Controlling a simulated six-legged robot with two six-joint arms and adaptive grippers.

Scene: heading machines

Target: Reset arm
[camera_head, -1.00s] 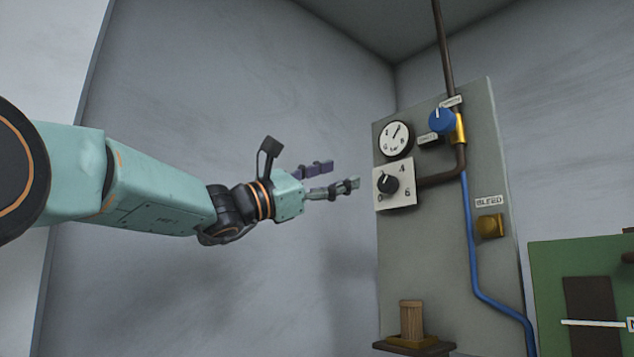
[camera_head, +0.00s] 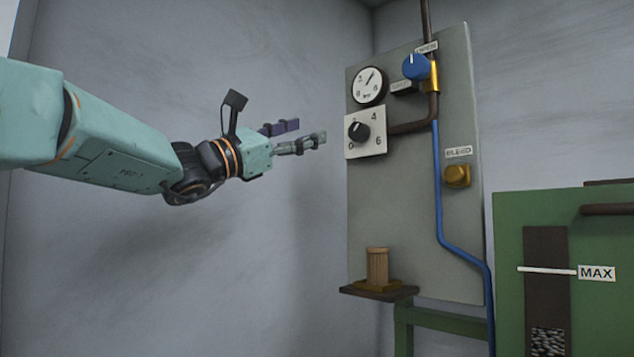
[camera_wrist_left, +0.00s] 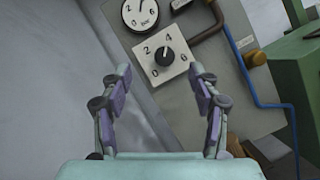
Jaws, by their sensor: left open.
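My left arm reaches in from the left in the head view. Its gripper (camera_head: 302,137) is open and empty, short of the grey panel (camera_head: 410,215) and apart from it. The left wrist view shows the two fingers (camera_wrist_left: 161,92) spread, with the white dial plate (camera_wrist_left: 168,50) and its black knob seen beyond the gap. The dial plate (camera_head: 366,143) in the head view is marked 0, 2, 4 and 6. My right gripper is in neither view.
The panel carries a gauge (camera_head: 369,85), a blue knob (camera_head: 416,67) and a yellow BLEED button (camera_head: 456,176). A wooden piece (camera_head: 377,267) stands on a small shelf below. A green machine (camera_head: 510,250) with a MAX label is at right.

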